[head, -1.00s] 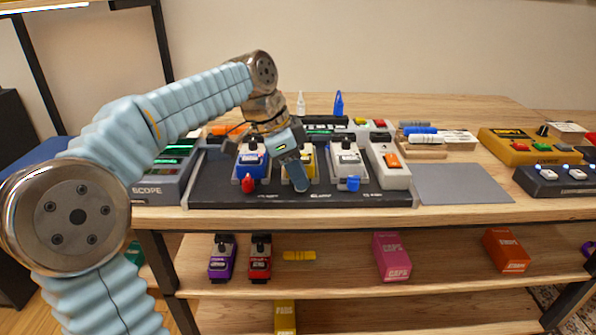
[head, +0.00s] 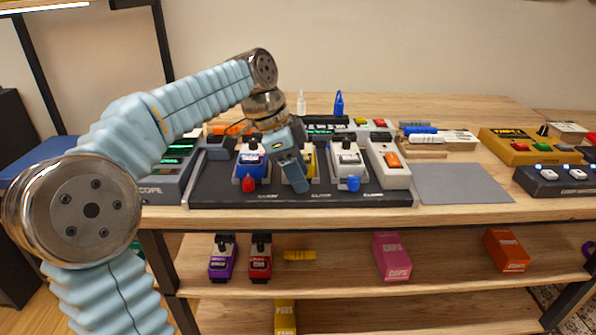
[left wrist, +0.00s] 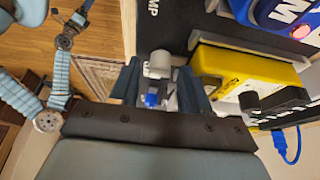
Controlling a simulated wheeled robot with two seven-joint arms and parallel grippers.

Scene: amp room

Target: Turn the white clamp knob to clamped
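The white clamp knob (left wrist: 158,65) shows in the left wrist view between the two fingers of my left gripper (left wrist: 160,82). A gap seems to show on each side of it, so the fingers look open around it; contact is not clear. In the head view my left gripper (head: 299,187) points down at the front of the pedalboard (head: 225,196), before the yellow pedal (head: 311,160), and hides the white knob. The yellow pedal also shows in the left wrist view (left wrist: 225,70). My right gripper is not identifiable in any view.
A red knob (head: 249,184) before the blue pedal (head: 250,168) and a blue knob (head: 353,184) before the white pedal (head: 347,160) flank my gripper closely. A white pedal with an orange switch (head: 390,170) stands farther right. The grey mat (head: 462,184) is bare.

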